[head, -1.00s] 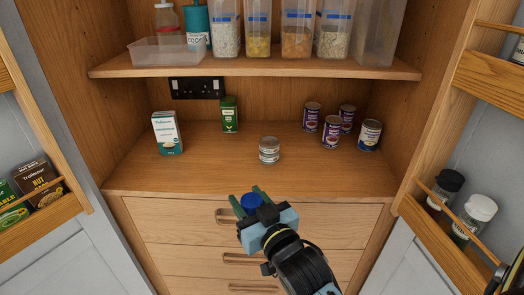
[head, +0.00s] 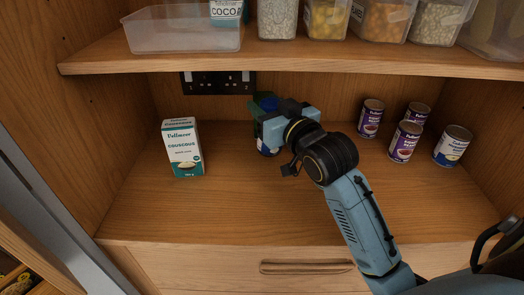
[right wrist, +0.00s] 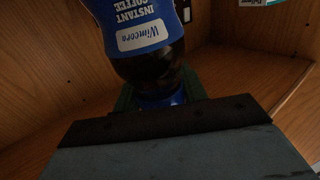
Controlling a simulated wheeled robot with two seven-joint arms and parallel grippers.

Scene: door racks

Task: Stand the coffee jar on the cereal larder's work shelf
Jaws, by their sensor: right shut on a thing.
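The coffee jar (head: 267,149) has a blue lid and dark glass. It looks upright at the work shelf (head: 215,215), but I cannot tell whether its base touches the wood. My right gripper (head: 266,122) is shut on it near the top. In the right wrist view the jar (right wrist: 143,35) shows its blue "Instant Coffee" label upside down, with the lid between the fingers. My left gripper is not in view.
A couscous box (head: 183,148) stands left of the jar. Several tins, such as the front one (head: 405,141), stand at the right. The upper shelf (head: 300,59) with a clear tray and tubs overhangs the back. The shelf's front left is clear.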

